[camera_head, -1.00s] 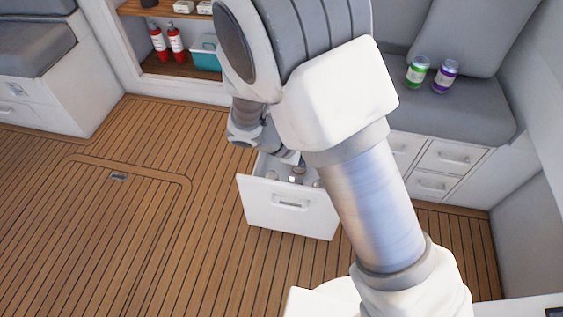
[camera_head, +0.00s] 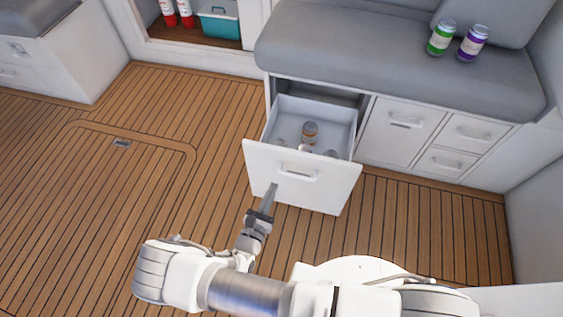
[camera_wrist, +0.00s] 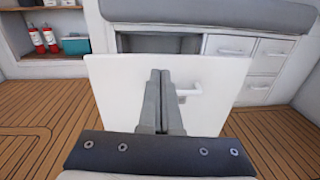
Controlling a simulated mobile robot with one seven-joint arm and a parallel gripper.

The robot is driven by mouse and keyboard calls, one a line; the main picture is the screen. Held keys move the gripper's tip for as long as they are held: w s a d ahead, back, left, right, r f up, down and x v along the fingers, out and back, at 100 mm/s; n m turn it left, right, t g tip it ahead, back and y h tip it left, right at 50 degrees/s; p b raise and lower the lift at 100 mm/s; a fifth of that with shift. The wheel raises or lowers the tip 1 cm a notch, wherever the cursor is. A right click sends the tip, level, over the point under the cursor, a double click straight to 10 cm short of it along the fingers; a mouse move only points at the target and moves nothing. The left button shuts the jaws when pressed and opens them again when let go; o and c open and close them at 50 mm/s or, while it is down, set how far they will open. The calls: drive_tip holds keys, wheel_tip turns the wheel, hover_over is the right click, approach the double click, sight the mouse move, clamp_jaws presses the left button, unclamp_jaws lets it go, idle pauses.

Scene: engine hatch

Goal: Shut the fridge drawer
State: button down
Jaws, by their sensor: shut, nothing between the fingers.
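The fridge drawer (camera_head: 302,177) stands pulled out of the bench front, with a dark gap above and behind it. It holds a brown-topped jar (camera_head: 310,132) and other small items that are partly hidden. Its handle (camera_head: 298,174) is a light bar on the white front. My gripper (camera_head: 270,190) is shut and empty, in front of the lower left part of the drawer front. In the wrist view the shut fingers (camera_wrist: 159,85) point at the drawer front (camera_wrist: 215,80), left of the handle (camera_wrist: 190,91). I cannot tell whether the fingertips touch it.
Closed cabinet doors (camera_head: 400,127) are to the right. A teal bin (camera_head: 220,24) sits on a shelf. The wooden floor (camera_head: 110,220) at left is clear.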

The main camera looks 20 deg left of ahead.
wheel_tip(320, 180, down, 2)
drive_tip(key=n+y, duration=0.2)
drive_tip(key=b, duration=0.4)
approach(284, 152)
drive_tip(key=w, duration=0.6)
drive_tip(key=shift+w+a, duration=0.35)
drive_tip(key=shift+w, duration=0.05)
drive_tip(key=shift+w, duration=0.1)
